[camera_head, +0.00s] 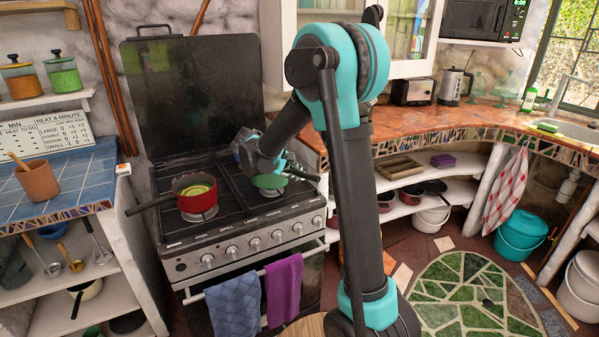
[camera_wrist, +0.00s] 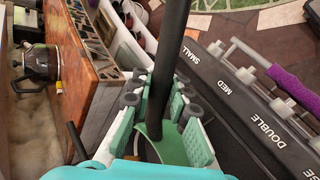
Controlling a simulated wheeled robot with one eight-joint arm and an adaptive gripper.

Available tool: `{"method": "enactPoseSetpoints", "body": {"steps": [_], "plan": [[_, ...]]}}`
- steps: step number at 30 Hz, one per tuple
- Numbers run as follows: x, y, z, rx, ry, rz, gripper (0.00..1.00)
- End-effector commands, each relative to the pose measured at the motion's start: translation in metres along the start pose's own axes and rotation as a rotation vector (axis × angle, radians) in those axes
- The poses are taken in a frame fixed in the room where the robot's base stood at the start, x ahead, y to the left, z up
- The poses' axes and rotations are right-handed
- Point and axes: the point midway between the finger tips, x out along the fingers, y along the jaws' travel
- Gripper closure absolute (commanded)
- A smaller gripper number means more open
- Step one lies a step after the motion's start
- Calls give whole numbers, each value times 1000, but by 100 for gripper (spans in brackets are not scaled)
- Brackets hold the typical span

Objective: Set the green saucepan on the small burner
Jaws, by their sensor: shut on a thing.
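The green saucepan (camera_head: 270,182) is at the right front of the black stove (camera_head: 240,215), over or on a burner there. I cannot tell whether its base touches the grate. Its dark handle (camera_head: 303,175) points right. My gripper (camera_head: 277,166) is at the pan and partly hides it. In the wrist view my gripper (camera_wrist: 160,108) is shut on the black handle (camera_wrist: 172,50), whose green mount (camera_wrist: 178,150) shows between the fingers. The stove front in that view reads SMALL, MED and DOUBLE beside the knobs. The small burner itself is not clearly visible.
A red pot (camera_head: 196,203) stands on the left front burner, its handle pointing left. The raised stove lid (camera_head: 190,95) stands behind. Blue (camera_head: 235,305) and purple (camera_head: 284,285) towels hang from the front rail. The orange counter (camera_head: 420,130) lies to the right.

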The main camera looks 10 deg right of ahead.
Motion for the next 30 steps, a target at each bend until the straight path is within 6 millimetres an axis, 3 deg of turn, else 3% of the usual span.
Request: {"method": "enactPoseSetpoints", "body": {"steps": [30], "plan": [[7, -7, -2, 0, 0, 0, 100]]}}
